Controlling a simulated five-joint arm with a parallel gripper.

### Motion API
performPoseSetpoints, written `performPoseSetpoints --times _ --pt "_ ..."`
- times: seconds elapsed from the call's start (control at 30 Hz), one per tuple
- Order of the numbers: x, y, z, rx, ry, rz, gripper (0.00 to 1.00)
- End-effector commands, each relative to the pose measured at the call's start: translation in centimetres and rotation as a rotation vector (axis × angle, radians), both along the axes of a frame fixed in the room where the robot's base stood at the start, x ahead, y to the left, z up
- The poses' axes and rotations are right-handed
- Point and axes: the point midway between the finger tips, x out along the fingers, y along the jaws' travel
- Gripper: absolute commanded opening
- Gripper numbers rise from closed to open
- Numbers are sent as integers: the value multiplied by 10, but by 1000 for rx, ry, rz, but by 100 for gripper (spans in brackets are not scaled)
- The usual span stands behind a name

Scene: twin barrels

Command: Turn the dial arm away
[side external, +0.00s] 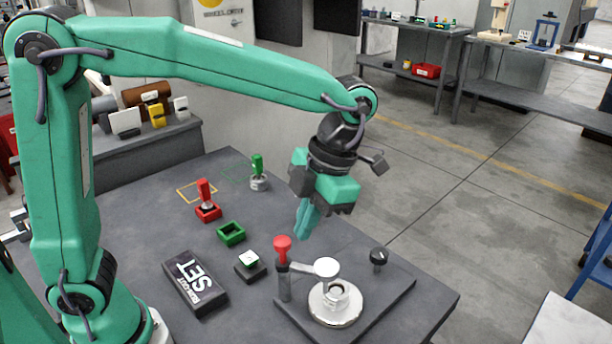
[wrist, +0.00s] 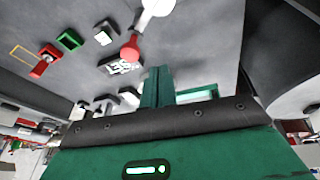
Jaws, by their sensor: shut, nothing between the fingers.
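The dial arm (side external: 301,267) is a short bar on an upright post, with a red knob (side external: 282,243) at its post end and a pale round dial (side external: 327,267) at its other end. The dial lies over or close to the silver round fixture (side external: 337,308) on a dark base plate. My gripper (side external: 304,222) is shut and empty, pointing down above the table, behind and above the red knob. In the wrist view my fingers (wrist: 157,78) are together, with the red knob (wrist: 130,48) just beyond and left of them. The pale dial (wrist: 157,6) is cut by the top edge.
A black knob (side external: 378,258) stands on the right of the base plate (side external: 385,299). To the left are a black button box (side external: 250,265), a green open block (side external: 231,233), a red-handled piece (side external: 207,207), a green-handled piece (side external: 258,178) and a lettered block (side external: 194,283).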

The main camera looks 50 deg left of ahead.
Motion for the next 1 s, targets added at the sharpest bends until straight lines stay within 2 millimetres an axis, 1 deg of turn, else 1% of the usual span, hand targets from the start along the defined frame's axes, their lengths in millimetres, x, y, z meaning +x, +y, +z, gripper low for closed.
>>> performPoseSetpoints --times 0.17,0.37,0.57,0.77,1.0 --pt "1 -5 -2 -11 25 -72 0" --pt "1 -5 -3 -10 26 -76 0" --pt "-2 -4 -10 -10 26 -75 0" --pt "-8 -2 -27 -8 28 -75 0" --pt "-19 1 -60 -5 27 -75 0"
